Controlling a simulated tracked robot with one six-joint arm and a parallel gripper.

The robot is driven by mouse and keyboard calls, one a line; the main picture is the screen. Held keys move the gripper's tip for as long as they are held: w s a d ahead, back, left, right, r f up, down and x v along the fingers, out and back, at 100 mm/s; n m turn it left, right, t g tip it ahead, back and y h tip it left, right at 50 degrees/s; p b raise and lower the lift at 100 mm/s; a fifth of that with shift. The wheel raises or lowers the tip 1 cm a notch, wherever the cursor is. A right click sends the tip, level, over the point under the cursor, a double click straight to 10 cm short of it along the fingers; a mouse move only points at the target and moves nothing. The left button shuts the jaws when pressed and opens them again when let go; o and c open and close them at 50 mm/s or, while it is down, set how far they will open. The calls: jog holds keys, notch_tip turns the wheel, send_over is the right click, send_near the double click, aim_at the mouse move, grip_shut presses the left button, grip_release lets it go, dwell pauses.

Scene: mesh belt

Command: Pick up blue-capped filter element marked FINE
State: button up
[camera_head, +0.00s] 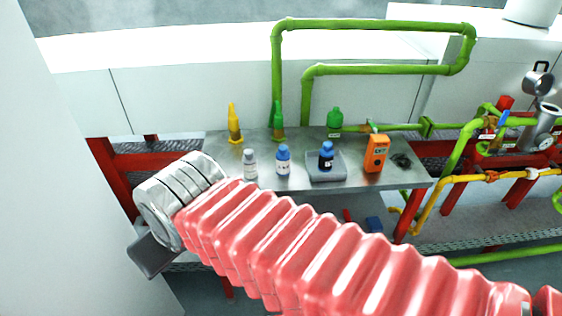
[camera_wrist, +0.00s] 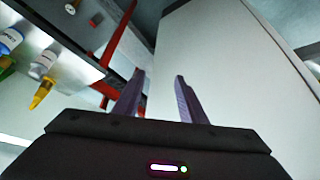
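Two blue-capped items stand upright on the metal bench (camera_head: 220,150) in the head view. One is a bottle-like item with a pale label (camera_head: 283,162). The other is a dark one (camera_head: 326,158) on a grey scale-like plate (camera_head: 327,175). I cannot read FINE on either. A blue item with a white label (camera_wrist: 11,40) shows at the left edge of the wrist view. My gripper (camera_wrist: 158,74) is open, with nothing between its fingers, pointing at a white panel and red frame away from the items. In the head view it is mostly hidden behind my wrist, left of the bench.
A grey-capped bottle (camera_head: 250,164), yellow bottle (camera_head: 235,125), green bottle (camera_head: 335,122) and orange meter (camera_head: 376,153) stand on the bench. Green pipes (camera_head: 370,69) rise behind it. Red framework (camera_head: 125,165) and a white panel (camera_head: 60,150) lie to the left.

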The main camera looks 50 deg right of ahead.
jog(key=shift+o, duration=0.8)
jog(key=shift+w+d, duration=0.25)
jog(key=shift+d, duration=0.05)
jog(key=o, duration=0.4)
jog(key=w+d+m+h, duration=0.1)
jog(key=w+d, duration=0.1)
jog(key=d, duration=0.2)
jog(key=w+d+f+t+h, duration=0.1)
jog(key=w+d, duration=0.1)
jog(key=d, duration=0.2)
jog(key=w+d+m+h, duration=0.1)
jog(key=w+d, duration=0.1)
jog(key=d, duration=0.1)
jog(key=shift+w+d+f+m, duration=0.1)
jog(key=shift+d+f+m, duration=0.2)
jog(key=shift+d, duration=0.1)
jog(key=m+t+h, duration=0.4)
jog(key=t, duration=0.1)
send_near(285, 162)
jog(key=shift+s+a+r, duration=0.25)
jog(key=shift+s, duration=0.15)
jog(key=x, duration=0.8)
jog(key=shift+w+d+f, duration=0.15)
jog(key=shift+w+d, duration=0.05)
jog(key=shift+w, duration=0.05)
